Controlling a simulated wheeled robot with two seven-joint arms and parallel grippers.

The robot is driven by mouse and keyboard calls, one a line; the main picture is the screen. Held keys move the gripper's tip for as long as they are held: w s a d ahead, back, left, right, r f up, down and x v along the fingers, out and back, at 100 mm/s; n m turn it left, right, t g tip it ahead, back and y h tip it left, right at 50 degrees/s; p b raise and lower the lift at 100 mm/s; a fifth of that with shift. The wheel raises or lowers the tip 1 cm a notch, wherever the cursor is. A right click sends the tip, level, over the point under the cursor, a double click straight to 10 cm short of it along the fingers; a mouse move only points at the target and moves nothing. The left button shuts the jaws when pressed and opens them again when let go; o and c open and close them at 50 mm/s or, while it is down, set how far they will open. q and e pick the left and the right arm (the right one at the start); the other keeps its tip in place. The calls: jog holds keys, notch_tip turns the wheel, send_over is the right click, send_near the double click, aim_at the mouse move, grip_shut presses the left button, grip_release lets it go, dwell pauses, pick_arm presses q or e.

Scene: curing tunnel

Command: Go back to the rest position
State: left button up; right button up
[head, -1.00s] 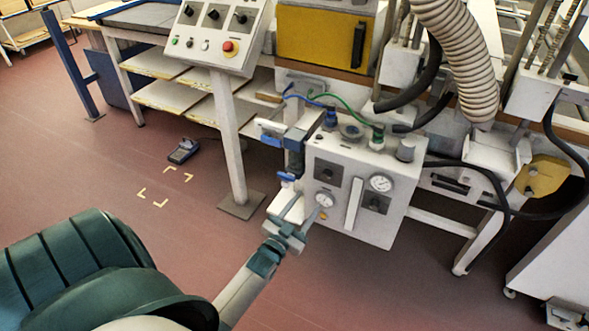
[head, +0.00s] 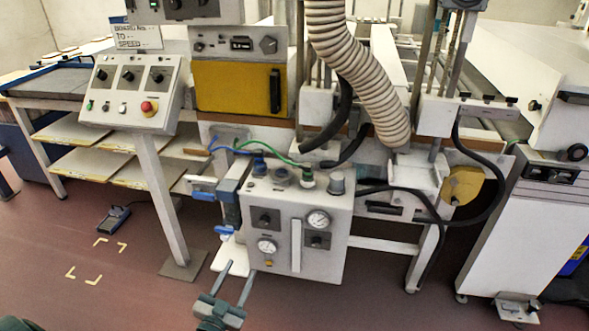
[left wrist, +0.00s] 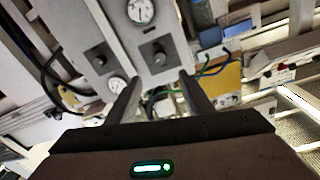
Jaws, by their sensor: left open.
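My left gripper (head: 236,285) is at the bottom of the head view, low in front of the grey control box (head: 288,215) with gauges and knobs. Its two fingers are apart and nothing shows between them. In the left wrist view the fingers (left wrist: 157,98) are also spread, with the box's face (left wrist: 150,45), gauges and knobs beyond them. I cannot tell whether a fingertip touches the box. My right gripper is in neither view.
A button panel (head: 130,92) on a post stands at the left. A ribbed hose (head: 355,65) and black cables hang around the machine. A white cabinet (head: 515,225) stands at the right. A foot pedal (head: 114,218) and yellow corner marks lie on otherwise open floor.

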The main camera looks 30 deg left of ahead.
pick_arm(q)
jog(key=shift+f, duration=0.1)
jog(key=s+d+f+g+h, duration=0.1)
jog(key=s+d+f+g, duration=0.1)
jog(key=d+f, duration=0.35)
jog(key=s+d+f+g+h, duration=0.1)
jog(key=s+d+f+g, duration=0.1)
jog(key=f, duration=0.6)
jog(key=s+d+f+g+h, duration=0.1)
jog(key=s+d+f+g, duration=0.15)
jog(key=f, duration=0.45)
jog(key=s+d+f+g, duration=0.3)
jog(key=s+d+f, duration=0.2)
jog(key=s+f, duration=0.3)
jog(key=s+d+f+m+g+h, duration=0.1)
jog(key=s+d+f+g, duration=0.2)
jog(key=s+d+f, duration=0.3)
jog(key=s+f, duration=0.2)
jog(key=s, duration=0.1)
jog(key=shift+d+f, duration=0.25)
jog(key=shift+f, duration=0.05)
